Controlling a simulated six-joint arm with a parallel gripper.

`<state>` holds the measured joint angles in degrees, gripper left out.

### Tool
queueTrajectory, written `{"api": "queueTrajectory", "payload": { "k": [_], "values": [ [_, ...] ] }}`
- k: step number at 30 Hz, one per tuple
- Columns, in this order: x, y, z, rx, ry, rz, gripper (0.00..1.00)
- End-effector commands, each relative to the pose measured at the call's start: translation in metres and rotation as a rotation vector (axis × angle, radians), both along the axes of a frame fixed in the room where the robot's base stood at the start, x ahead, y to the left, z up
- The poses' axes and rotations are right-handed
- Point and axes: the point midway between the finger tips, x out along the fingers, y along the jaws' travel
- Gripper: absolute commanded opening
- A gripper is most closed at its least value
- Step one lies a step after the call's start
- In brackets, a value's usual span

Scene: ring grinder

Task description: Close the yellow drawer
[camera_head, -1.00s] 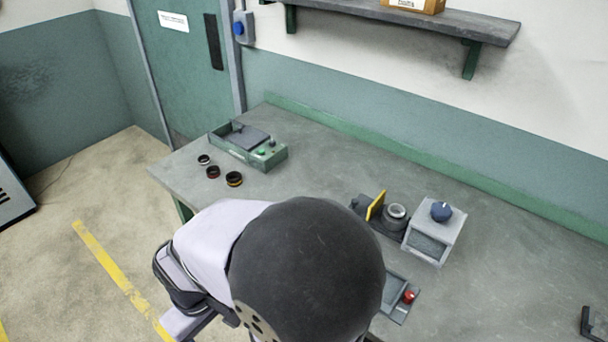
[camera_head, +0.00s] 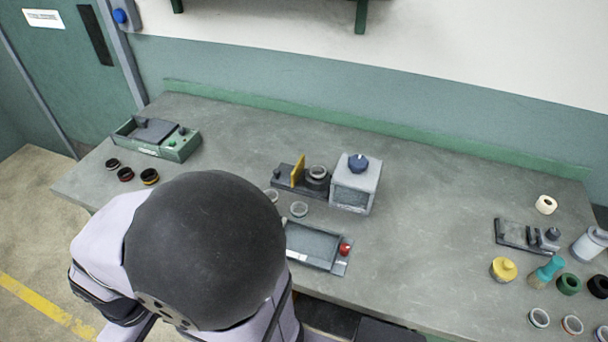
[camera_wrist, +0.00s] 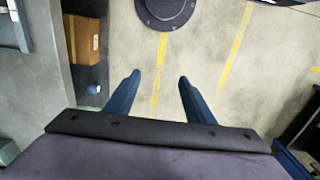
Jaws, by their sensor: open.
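No yellow drawer can be made out for certain in either view. An upright yellow plate (camera_head: 298,170) stands on a dark fixture (camera_head: 284,184) in mid-bench, but it does not look like a drawer. In the wrist view, a brown-orange box (camera_wrist: 86,40) shows beside the bench edge at upper left; I cannot tell whether it is in a drawer. My gripper (camera_wrist: 159,76) is open and empty, its two blue fingers apart over the floor. In the head view my arm hides part of the bench front, and the gripper does not show there.
On the bench (camera_head: 430,200) are a grey box with a blue knob (camera_head: 356,182), a tray with a red knob (camera_head: 313,245) and a green case (camera_head: 158,138). Several rings and a yellow-topped jar (camera_head: 503,269) stand at right. The bench right of centre is clear.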

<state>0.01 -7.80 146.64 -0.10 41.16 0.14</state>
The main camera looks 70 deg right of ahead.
Motion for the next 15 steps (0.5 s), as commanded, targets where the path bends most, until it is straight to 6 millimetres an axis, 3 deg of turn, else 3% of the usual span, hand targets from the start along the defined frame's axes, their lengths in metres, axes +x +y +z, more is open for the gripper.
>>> {"api": "queueTrajectory", "payload": {
  "k": [1, 6, 11, 15],
  "values": [
    [0.002, -0.001, 0.0, -0.001, 0.0, -0.004, 0.36],
    [0.021, -0.014, 0.003, -0.021, 0.001, -0.053, 0.0],
    [0.064, -0.05, 0.009, -0.073, 0.002, -0.174, 0.0],
    [0.108, -0.104, 0.013, -0.145, 0.002, -0.332, 0.0]
  ]
}}
